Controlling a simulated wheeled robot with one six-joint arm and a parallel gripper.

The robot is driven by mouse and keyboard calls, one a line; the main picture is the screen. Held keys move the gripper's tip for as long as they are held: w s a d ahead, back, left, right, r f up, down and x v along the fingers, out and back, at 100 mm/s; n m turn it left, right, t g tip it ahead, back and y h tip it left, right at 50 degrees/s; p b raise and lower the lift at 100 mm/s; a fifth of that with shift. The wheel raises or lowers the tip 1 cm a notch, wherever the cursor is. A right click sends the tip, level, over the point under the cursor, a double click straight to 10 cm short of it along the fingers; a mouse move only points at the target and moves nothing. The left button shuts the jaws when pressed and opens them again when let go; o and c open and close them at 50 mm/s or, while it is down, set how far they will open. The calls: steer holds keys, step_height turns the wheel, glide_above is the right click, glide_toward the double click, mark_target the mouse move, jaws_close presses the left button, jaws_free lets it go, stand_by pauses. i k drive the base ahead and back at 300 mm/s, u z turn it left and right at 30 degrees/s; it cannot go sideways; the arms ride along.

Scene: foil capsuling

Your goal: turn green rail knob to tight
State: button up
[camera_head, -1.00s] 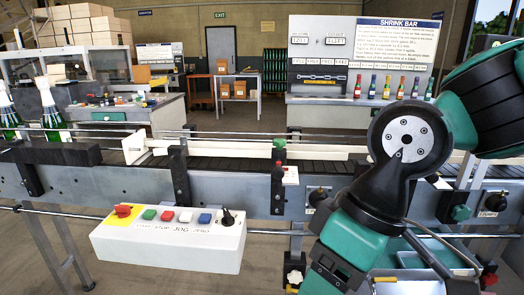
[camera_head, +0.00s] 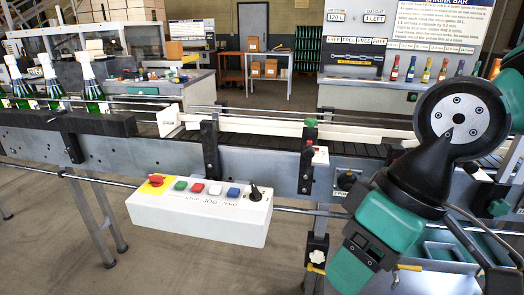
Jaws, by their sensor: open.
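A green rail knob (camera_head: 311,122) sits on top of a dark bracket post (camera_head: 306,168) at the near side of the conveyor's white guide rail (camera_head: 262,127). Its turn position is too small to read. A second green knob (camera_head: 497,207) is low on the conveyor's front at the right, partly beside my arm. My arm's black and teal links fill the right side, and the arm's joint covers part of the conveyor. I cannot make out my gripper's fingers in this view.
A white control box (camera_head: 200,212) with coloured buttons and a black dial hangs in front of the conveyor (camera_head: 260,165). Green bottles (camera_head: 90,85) stand on the belt at the left. A red-topped white block (camera_head: 319,153) is just right of the post. Floor is open at lower left.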

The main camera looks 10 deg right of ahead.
mark_target(311, 122)
steer(key=z, duration=0.05)
steer(key=k, duration=0.5)
steer(key=u, duration=0.95)
steer(key=i, duration=1.2)
steer(key=z, duration=0.55)
